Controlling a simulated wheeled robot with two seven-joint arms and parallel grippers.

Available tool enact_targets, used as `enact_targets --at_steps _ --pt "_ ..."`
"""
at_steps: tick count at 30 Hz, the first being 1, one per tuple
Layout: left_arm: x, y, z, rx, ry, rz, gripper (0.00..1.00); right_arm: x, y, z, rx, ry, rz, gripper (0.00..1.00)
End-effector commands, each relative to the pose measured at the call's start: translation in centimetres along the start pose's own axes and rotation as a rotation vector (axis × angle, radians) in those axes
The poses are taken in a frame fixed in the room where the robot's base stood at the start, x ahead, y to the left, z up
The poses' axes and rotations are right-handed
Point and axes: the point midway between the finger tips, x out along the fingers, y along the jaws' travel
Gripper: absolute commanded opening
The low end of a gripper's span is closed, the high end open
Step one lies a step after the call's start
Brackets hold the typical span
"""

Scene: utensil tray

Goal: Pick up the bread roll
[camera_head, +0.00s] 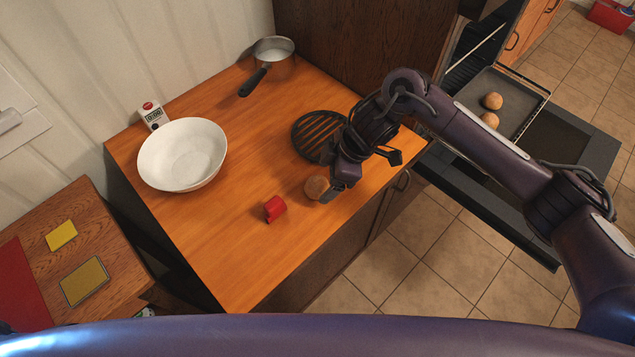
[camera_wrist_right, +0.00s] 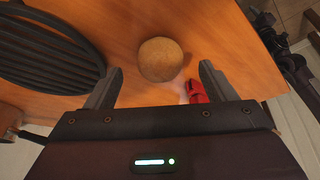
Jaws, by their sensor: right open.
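A round brown bread roll (camera_head: 316,187) lies on the wooden counter, in front of the black rack. My right gripper (camera_head: 335,188) is just above and beside it, and partly covers it in the head view. In the right wrist view the bread roll (camera_wrist_right: 160,59) sits between and beyond the tips of the open right gripper (camera_wrist_right: 158,82). The fingers appear apart from it, with nothing held. Two more rolls (camera_head: 493,101) (camera_head: 490,120) are on a tray in the oven. My left gripper is not in view.
A red object (camera_head: 275,208) lies close to the roll, also seen in the wrist view (camera_wrist_right: 195,92). A round black slatted rack (camera_head: 309,127) is behind the gripper. A white bowl (camera_head: 158,174), a timer (camera_head: 152,116) and a saucepan (camera_head: 272,50) stand farther back. The oven door (camera_head: 560,150) is open.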

Motion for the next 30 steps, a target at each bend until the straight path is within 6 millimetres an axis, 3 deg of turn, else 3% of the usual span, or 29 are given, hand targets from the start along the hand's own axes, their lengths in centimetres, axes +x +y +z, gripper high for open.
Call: enact_targets --at_steps 2,6,14,25,30 --pt "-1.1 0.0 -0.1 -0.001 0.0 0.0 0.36 1.0 -0.1 -0.2 0.003 -0.001 -0.005 0.77" --pt "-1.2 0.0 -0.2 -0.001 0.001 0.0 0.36 2.8 0.0 -0.1 0.0 0.0 -0.002 0.77" --pt "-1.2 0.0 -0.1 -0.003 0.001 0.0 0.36 3.3 0.0 -0.1 -0.001 0.0 0.001 0.77" --pt "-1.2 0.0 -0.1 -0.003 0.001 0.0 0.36 3.3 0.0 -0.1 -0.001 0.001 0.001 0.31" --pt "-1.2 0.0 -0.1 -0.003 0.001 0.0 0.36 3.3 0.1 -0.1 -0.001 0.001 0.001 0.29"
